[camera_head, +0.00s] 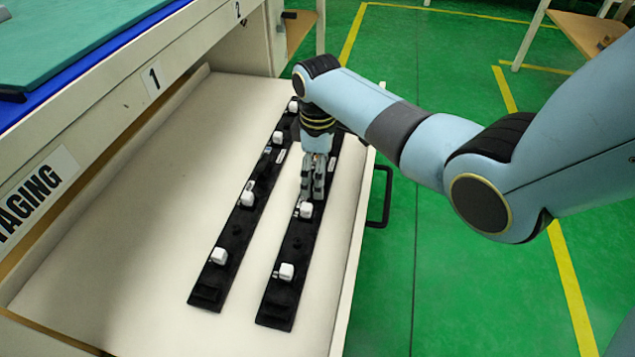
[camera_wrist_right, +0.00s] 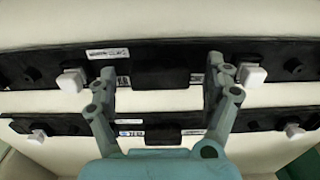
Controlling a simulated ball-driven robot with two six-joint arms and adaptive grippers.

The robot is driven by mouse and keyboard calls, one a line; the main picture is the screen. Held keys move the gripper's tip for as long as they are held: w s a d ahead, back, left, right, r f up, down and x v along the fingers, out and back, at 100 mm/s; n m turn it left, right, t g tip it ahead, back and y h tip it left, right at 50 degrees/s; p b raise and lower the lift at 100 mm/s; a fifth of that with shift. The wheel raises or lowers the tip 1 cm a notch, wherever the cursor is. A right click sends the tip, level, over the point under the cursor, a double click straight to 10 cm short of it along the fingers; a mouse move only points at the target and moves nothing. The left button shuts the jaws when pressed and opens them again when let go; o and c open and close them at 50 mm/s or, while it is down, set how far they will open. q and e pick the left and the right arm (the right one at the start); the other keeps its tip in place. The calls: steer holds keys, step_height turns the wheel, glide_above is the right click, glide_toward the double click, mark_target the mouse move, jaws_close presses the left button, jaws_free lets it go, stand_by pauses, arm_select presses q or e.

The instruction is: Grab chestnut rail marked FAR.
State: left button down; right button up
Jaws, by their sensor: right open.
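Two long, dark, near-black rails lie side by side in the open drawer: a left rail (camera_head: 241,229) and a right rail (camera_head: 296,244). Both carry white clips and small pale labels too small to read, so I cannot tell which is marked FAR. My right gripper (camera_head: 312,197) points down over the right rail and hides part of it. In the right wrist view its open fingers (camera_wrist_right: 161,72) lie apart over the upper rail (camera_wrist_right: 160,60), either side of a raised dark block. The lower rail (camera_wrist_right: 160,133) is closer to the palm. I cannot tell whether the fingers touch. My left gripper is not in view.
The pale drawer floor (camera_head: 140,200) is bare left of the rails. The drawer's right wall has a black handle (camera_head: 384,195). The cabinet front, with labels 1 (camera_head: 154,78) and 2, stands at the left. Green floor lies to the right.

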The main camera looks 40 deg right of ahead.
steer(key=shift+f, duration=0.1)
steer(key=c, duration=1.5)
steer(key=shift+c, duration=0.2)
